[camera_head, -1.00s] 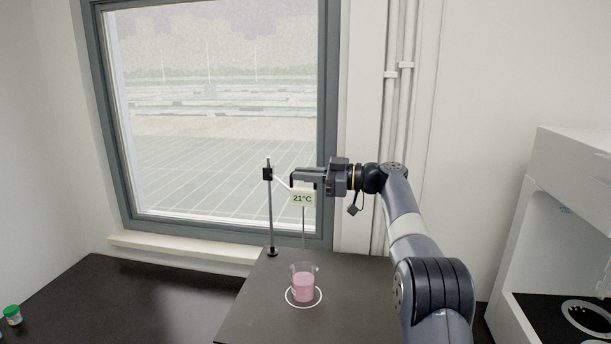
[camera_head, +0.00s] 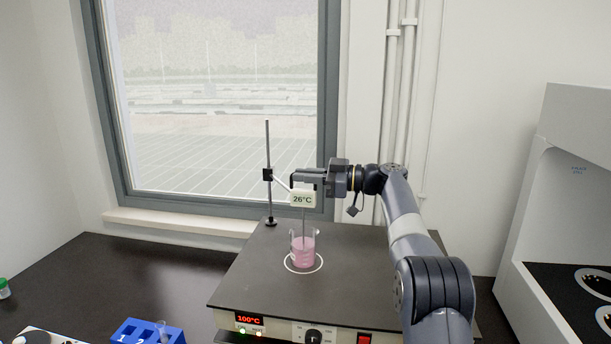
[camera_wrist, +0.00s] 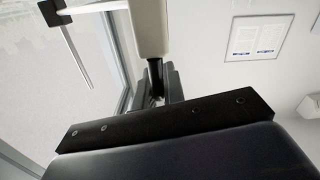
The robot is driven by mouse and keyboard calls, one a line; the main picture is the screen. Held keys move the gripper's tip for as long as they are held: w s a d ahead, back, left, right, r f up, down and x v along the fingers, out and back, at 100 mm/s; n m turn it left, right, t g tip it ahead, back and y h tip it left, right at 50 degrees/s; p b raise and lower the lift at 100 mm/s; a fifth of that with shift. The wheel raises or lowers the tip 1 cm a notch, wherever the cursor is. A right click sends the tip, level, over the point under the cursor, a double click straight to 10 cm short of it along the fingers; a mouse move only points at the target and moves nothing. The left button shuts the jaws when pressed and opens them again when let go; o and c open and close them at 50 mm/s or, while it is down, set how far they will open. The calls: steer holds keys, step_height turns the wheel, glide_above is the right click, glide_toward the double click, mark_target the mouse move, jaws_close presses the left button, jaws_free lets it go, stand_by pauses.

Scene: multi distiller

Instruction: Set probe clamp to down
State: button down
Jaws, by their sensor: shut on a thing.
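The probe clamp (camera_head: 267,175) is a black block on a thin upright rod (camera_head: 268,145), well below the rod's top. A white arm joins it to a display box (camera_head: 303,199) reading 26°C. The thin probe (camera_head: 304,222) hangs from the box down into a glass beaker (camera_head: 302,250) of pink liquid. My gripper (camera_head: 300,178) is shut on the probe clamp's holder just above the display. In the wrist view my gripper (camera_wrist: 158,82) closes on a dark stem under the pale box (camera_wrist: 149,28). The exact grip contact is partly hidden.
The beaker stands within a white ring on a dark hotplate (camera_head: 245,262) with a red 100°C readout. A blue rack (camera_head: 138,331) is at the front left. A white machine (camera_head: 560,190) stands at the right. The window (camera_head: 215,110) is behind.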

steer(key=shift+f, duration=0.65)
steer(key=c, duration=1.7)
jaws_free()
steer(key=shift+w, duration=0.1)
steer(key=shift+o, duration=0.9)
steer(key=s+d+b, duration=0.1)
steer(key=s+d, duration=0.1)
steer(key=d, duration=0.8)
steer(key=shift+d+b, duration=0.3)
steer(key=shift+b, duration=0.1)
steer(key=shift+s+a, duration=0.1)
